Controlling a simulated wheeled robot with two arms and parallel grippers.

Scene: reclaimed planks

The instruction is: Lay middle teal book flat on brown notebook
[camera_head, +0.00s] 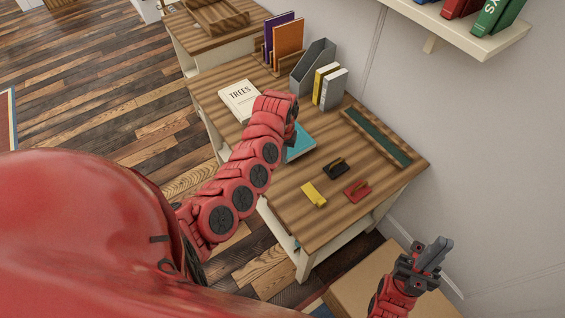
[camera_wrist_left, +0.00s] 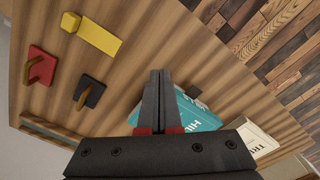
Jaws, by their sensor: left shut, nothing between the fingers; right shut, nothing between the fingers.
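The teal book (camera_head: 300,146) lies on the wooden desk, partly hidden by my left arm. In the left wrist view the teal book (camera_wrist_left: 199,118) shows white lettering, with my shut fingers covering part of it. My left gripper (camera_wrist_left: 160,73) is empty and above the desk beside the book; whether it touches the book I cannot tell. I cannot make out a brown notebook; it may be hidden by the arm or the book. My right gripper (camera_head: 437,250) is shut and empty, off the desk's right front side near a brown box-like surface.
A white TREES book (camera_head: 239,98) lies to the left. A grey file holder (camera_head: 313,68) and upright books (camera_head: 329,88) stand at the back.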

